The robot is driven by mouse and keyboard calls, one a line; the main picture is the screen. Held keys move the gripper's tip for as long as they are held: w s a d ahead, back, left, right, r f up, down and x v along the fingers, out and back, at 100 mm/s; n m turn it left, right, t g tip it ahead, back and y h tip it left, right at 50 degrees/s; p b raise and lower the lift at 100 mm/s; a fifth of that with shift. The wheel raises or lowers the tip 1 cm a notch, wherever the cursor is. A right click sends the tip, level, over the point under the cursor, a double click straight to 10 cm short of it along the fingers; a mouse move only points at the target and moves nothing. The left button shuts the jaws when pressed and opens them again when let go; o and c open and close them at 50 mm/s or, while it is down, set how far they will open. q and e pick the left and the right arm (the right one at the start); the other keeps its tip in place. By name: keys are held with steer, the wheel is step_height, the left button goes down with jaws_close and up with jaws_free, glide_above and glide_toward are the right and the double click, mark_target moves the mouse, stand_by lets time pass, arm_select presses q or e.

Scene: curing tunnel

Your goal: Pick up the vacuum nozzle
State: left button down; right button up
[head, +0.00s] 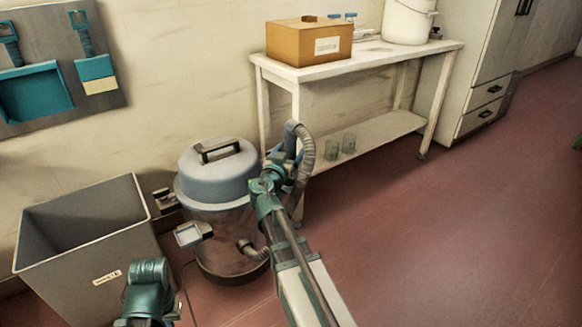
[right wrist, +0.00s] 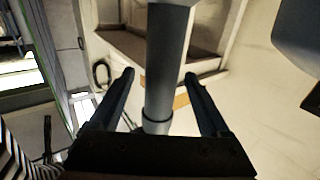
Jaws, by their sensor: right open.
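The vacuum cleaner (head: 218,175) is a round canister with a grey-blue lid, standing on the floor by the wall. Its ribbed grey hose (head: 306,140) arches up at its right side. My right gripper (head: 284,168) is beside the hose, in front of the bench leg; the nozzle is mostly hidden there. In the right wrist view a straight grey tube, seemingly the nozzle (right wrist: 165,75), runs between the two spread fingers of my right gripper (right wrist: 156,78). A gap shows on each side of it. Part of my left arm shows at the lower left; its gripper is not visible.
A grey open bin (head: 85,262) stands left of the vacuum. A white bench (head: 370,62) behind holds a cardboard box (head: 309,42) and a white bucket (head: 408,22); two glasses stand on its lower shelf. A cabinet (head: 478,70) is farther right. The red floor at right is clear.

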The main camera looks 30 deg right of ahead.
mark_target(294, 144)
steer(key=x, duration=0.3)
steer(key=shift+w, duration=0.15)
jaws_close()
stand_by(1.2)
